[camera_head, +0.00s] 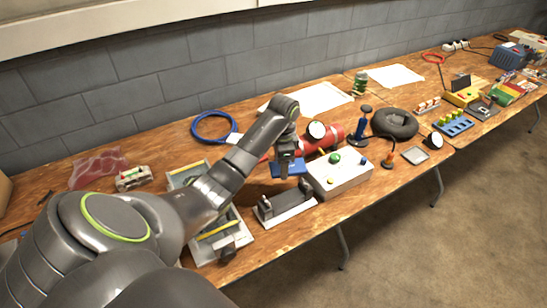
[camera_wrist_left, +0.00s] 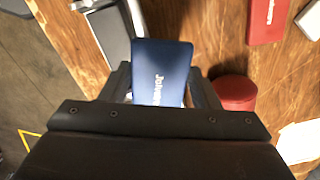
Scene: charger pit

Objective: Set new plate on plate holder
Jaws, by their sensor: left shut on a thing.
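The new plate is a flat blue piece with white lettering. It shows in the head view (camera_head: 283,171) and in the left wrist view (camera_wrist_left: 161,65). My left gripper (camera_head: 286,163) is shut on it, with a finger at each side of it in the wrist view (camera_wrist_left: 162,95). The likely plate holder is a grey stand with black uprights (camera_head: 287,206) near the table's front edge. It appears at the upper left of the wrist view (camera_wrist_left: 117,35). The plate is behind the stand in the head view and apart from it. My right gripper is not in view.
A white button box (camera_head: 345,180) stands just right of the stand. A red cylinder (camera_head: 330,137) lies behind, also seen in the wrist view (camera_wrist_left: 234,92). A grey tray (camera_head: 210,247) is at the left under my arm. A blue cable ring (camera_head: 212,127) lies farther back.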

